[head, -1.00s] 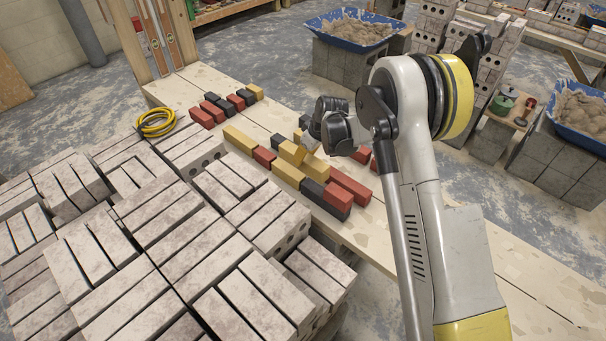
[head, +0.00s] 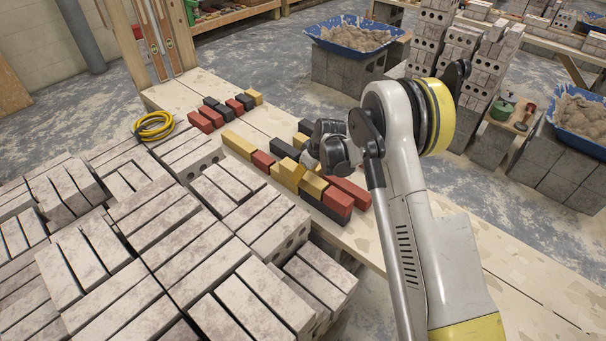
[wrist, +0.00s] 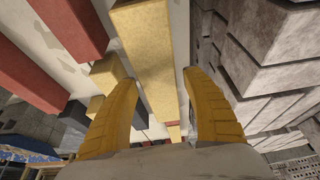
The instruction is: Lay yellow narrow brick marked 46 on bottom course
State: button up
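Yellow bricks lie among red and dark ones on the pale bench. One yellow brick (head: 288,172) is near my gripper in the head view, and another yellow brick (head: 239,144) lies farther left. No number is readable on any brick. My gripper (wrist: 160,80) has two yellow fingers in the wrist view. They stand apart on either side of a long yellow brick (wrist: 150,45), with narrow gaps beside it. I cannot tell how deep the fingers reach. A second, shorter yellow brick (wrist: 105,72) lies left of the left finger. In the head view my wrist hides part of the bricks.
Red bricks (head: 338,201) and dark bricks (head: 284,149) lie close around my gripper. Stacked grey bricks (head: 185,225) fill the near left beside the bench (head: 440,230). A yellow hose coil (head: 154,126) lies at the left. Blue mortar tubs (head: 352,46) stand behind. The bench's right part is clear.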

jog(key=shift+r, duration=0.1)
jog(key=s+d+r+m+p, duration=0.1)
jog(key=s+d+r+p, duration=0.2)
jog(key=r, duration=0.8)
jog(key=s+d+r+m+p, duration=0.1)
jog(key=s+d+r, duration=0.3)
jog(key=r, duration=0.7)
jog(key=s+d+r+m+t+h, duration=0.2)
jog(key=s+d+r+m, duration=0.1)
jog(key=s+r, duration=0.8)
jog(key=s+d+m+t, duration=0.1)
jog(key=s+d+m, duration=0.1)
jog(key=s, duration=0.7)
jog(key=s+d+m+t+h, duration=0.1)
jog(key=s+d+m, duration=0.1)
jog(key=s, duration=0.8)
jog(key=shift+s+d+r, duration=0.2)
jog(key=shift+s+d, duration=0.05)
jog(key=shift+d, duration=0.2)
